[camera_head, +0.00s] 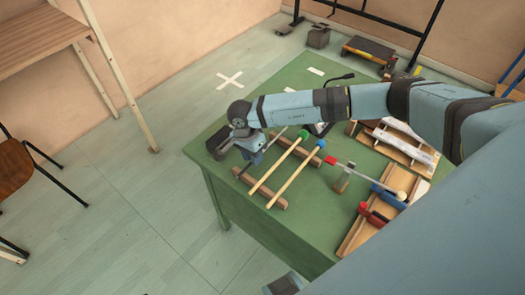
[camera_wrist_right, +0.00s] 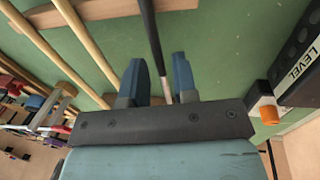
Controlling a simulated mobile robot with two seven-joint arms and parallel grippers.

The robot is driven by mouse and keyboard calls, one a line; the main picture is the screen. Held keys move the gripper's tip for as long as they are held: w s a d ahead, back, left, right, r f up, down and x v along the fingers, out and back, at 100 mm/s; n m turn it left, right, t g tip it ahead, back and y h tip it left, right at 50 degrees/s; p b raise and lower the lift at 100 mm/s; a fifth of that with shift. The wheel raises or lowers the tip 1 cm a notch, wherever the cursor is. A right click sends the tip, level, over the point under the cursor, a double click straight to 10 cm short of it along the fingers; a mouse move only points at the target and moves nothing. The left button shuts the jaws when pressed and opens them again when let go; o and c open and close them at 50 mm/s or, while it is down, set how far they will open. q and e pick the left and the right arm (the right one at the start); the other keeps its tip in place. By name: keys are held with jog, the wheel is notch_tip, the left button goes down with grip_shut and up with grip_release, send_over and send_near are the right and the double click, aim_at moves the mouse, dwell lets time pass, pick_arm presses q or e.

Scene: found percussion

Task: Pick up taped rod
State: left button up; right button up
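A rod (camera_wrist_right: 154,40) with a dark wrapped length and a bare metallic end shows in the right wrist view, pointing in between my right gripper's fingers. I take it to be the taped rod. A thin grey rod (camera_head: 278,136) beside the gripper in the head view looks like the same one. My right gripper (camera_wrist_right: 158,64) is open, with one blue finger on each side of the rod and a gap to each. In the head view my right gripper (camera_head: 256,156) is low over the far-left part of the green table.
A green-headed mallet (camera_head: 279,162) and a blue-headed mallet (camera_head: 296,174) lie across wooden bars on the green table (camera_head: 230,206). Wooden trays and tools fill the table's right side.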

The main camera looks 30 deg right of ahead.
grip_shut()
jog(key=shift+r, duration=0.1)
